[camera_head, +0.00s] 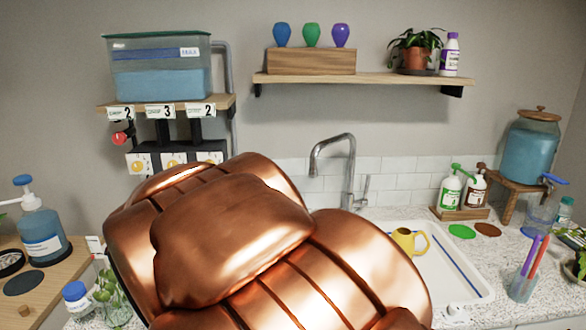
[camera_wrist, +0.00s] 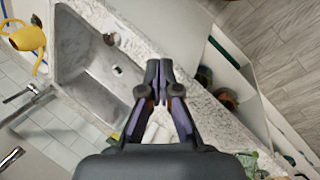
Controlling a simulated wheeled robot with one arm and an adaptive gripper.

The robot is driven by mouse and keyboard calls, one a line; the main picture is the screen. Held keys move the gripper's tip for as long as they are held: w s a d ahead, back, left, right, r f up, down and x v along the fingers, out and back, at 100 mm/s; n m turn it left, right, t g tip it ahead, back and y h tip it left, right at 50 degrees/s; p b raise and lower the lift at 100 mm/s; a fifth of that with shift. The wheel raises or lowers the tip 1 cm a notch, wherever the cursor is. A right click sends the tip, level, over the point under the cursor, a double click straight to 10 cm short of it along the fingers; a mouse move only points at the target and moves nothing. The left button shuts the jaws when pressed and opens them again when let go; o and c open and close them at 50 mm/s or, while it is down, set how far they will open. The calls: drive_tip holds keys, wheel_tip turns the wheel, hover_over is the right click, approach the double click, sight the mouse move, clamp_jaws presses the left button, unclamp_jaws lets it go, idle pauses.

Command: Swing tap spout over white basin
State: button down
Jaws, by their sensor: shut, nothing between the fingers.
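The chrome tap (camera_head: 350,165) stands against the tiled wall in the head view, upright, its curved spout (camera_head: 316,158) pointing left, away from the white basin. The white basin (camera_head: 478,282) lies to the tap's right, with a yellow watering can (camera_head: 404,241) in it. In the wrist view, chrome tap parts (camera_wrist: 20,93) show at the left edge, beside a grey steel basin (camera_wrist: 82,82). My gripper (camera_wrist: 159,66) is shut and empty, seen above the counter's front part, apart from the tap. My copper-coloured arm hides the gripper and the steel basin in the head view.
Soap bottles (camera_head: 450,188) stand in a wooden tray right of the tap. A glass dispenser (camera_head: 530,150) and a cup of pens (camera_head: 524,283) are further right. A shelf (camera_head: 365,79) hangs above. A pump bottle (camera_head: 40,230) stands at left.

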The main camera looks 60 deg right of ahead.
drive_tip(key=w+d+r+m+g+h, duration=0.1)
drive_tip(key=w+d+r+h, duration=0.25)
drive_tip(key=d, duration=0.35)
drive_tip(key=w+d+r+g+h+b, duration=0.1)
drive_tip(key=w+d+r+h, duration=0.2)
drive_tip(key=d, duration=0.5)
drive_tip(key=w+d+r+m+h, duration=0.1)
drive_tip(key=w+d+r+h, duration=0.1)
drive_tip(key=w+d+r, duration=0.35)
drive_tip(key=w+d+n+t+h+b, duration=0.1)
drive_tip(key=w+d+h, duration=0.4)
drive_tip(key=w+d, duration=0.6)
drive_tip(key=shift+w+d+r+n, duration=0.25)
drive_tip(key=shift+w+r+n, duration=0.25)
drive_tip(key=shift+n, duration=0.4)
drive_tip(key=shift+d+f, duration=0.1)
drive_tip(key=s+d+p, duration=0.4)
drive_tip(key=s+d, duration=0.1)
drive_tip(key=d, duration=0.5)
drive_tip(key=shift+s, duration=0.2)
